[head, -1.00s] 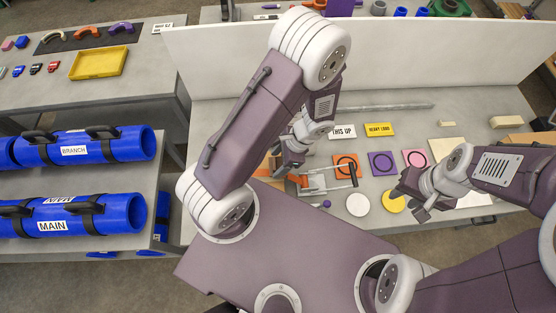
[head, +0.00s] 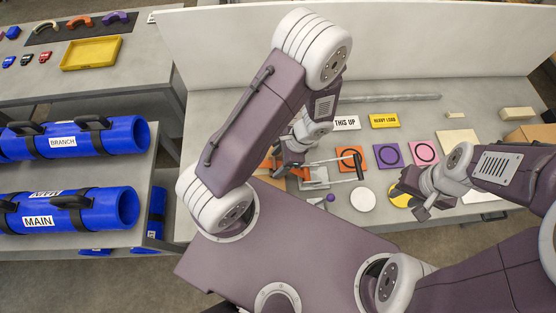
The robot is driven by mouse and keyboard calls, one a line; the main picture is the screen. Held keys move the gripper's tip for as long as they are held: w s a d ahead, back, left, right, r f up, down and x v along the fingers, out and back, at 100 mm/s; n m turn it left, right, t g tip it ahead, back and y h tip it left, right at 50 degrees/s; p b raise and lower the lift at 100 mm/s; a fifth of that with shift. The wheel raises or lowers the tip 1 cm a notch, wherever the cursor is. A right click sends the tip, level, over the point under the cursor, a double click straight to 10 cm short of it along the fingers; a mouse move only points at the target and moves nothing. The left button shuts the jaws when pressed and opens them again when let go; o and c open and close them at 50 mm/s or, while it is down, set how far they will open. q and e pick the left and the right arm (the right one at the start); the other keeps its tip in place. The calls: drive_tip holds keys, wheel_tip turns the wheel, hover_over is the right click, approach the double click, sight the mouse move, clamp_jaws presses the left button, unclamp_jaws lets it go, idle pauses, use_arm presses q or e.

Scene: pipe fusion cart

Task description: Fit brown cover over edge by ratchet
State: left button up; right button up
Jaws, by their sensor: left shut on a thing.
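My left gripper (head: 290,170) reaches down at the middle of the table and is shut. An orange-brown piece, which looks like the brown cover (head: 268,164), shows at its fingers, partly hidden by my arm. The ratchet (head: 318,175), grey metal with a dark-ended handle bar, lies just right of these fingers, with an orange part beside it. The edge under the cover is too small and covered to make out. My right gripper (head: 412,201) is over the right part of the table, fingers apart and empty, above a yellow disc (head: 399,189).
Orange (head: 350,158), purple (head: 388,157) and pink squares lie behind the ratchet, with a white disc (head: 362,200) in front. A tall white panel (head: 400,45) closes the back. Blue pipes (head: 75,210) fill the left rack. A brown box (head: 528,134) stands far right.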

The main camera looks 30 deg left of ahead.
use_arm(q)
drive_tip(key=o, duration=1.4)
drive_tip(key=shift+r+p, duration=2.35)
drive_tip(key=shift+r, duration=0.2)
drive_tip(key=b+v, duration=0.1)
drive_tip(key=v, duration=0.8)
drive_tip(key=shift+b, duration=0.3)
